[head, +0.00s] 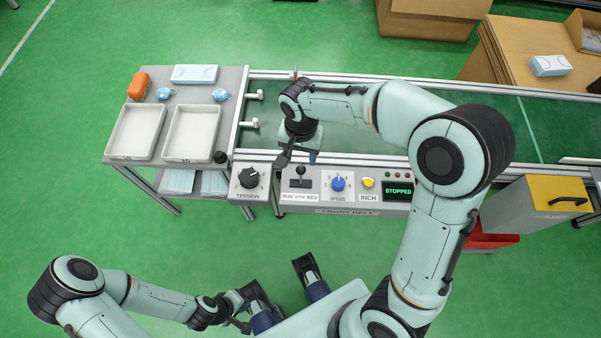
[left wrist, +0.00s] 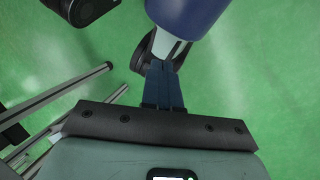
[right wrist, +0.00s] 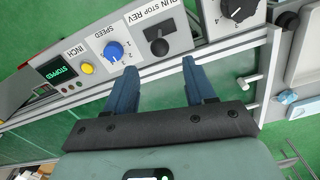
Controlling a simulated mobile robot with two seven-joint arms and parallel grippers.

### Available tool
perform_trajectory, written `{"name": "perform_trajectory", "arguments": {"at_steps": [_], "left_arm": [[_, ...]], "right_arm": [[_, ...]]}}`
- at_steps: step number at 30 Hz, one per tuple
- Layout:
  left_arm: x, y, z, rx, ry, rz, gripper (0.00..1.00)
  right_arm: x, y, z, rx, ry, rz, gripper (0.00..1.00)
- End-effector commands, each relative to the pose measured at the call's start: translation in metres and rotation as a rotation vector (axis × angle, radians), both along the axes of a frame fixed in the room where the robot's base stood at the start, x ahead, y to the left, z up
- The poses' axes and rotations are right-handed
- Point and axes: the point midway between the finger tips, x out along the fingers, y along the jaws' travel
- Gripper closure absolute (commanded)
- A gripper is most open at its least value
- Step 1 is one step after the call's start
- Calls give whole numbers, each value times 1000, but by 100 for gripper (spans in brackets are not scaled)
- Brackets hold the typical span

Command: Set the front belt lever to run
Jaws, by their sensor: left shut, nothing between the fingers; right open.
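The front belt lever (head: 301,172) has a black knob and stands on the front panel above the label RUN STOP REV. It appears near the middle, over STOP. It also shows in the right wrist view (right wrist: 159,46). The display (head: 398,191) reads STOPPED in green. My right gripper (head: 298,159) is open and empty, just behind the lever over the panel's back edge. In the right wrist view its fingers (right wrist: 159,68) point at the panel, with the lever beyond the gap, apart from both. My left gripper (left wrist: 163,82) is shut and empty, low near my body.
Beside the lever are a blue speed knob (head: 338,183), a yellow inch button (head: 368,183) and a black tension knob (head: 249,177). A side table with two white trays (head: 136,132) stands left. A yellow-topped box (head: 556,193) stands right. My right arm spans the belt.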

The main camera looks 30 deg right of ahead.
Motion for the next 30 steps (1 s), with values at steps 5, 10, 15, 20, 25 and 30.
{"name": "perform_trajectory", "arguments": {"at_steps": [5, 10, 15, 20, 25, 30], "left_arm": [[3, 0, -8, 2, -10, 2, 100], [6, 0, -15, 3, -21, 5, 100], [8, 0, -19, 5, -29, 6, 100], [9, 0, -20, 5, -32, 7, 100], [9, 0, -20, 5, -33, 7, 100], [9, 0, -20, 5, -33, 7, 100]], "right_arm": [[-2, 0, -42, -2, 8, 1, 46], [-1, 0, -77, 0, 6, 2, 46], [-1, 0, -102, 1, 5, 2, 46], [0, 0, -112, 1, 2, 1, 46], [0, 0, -114, 1, 1, 2, 46], [0, 0, -113, 1, 1, 2, 55]]}}
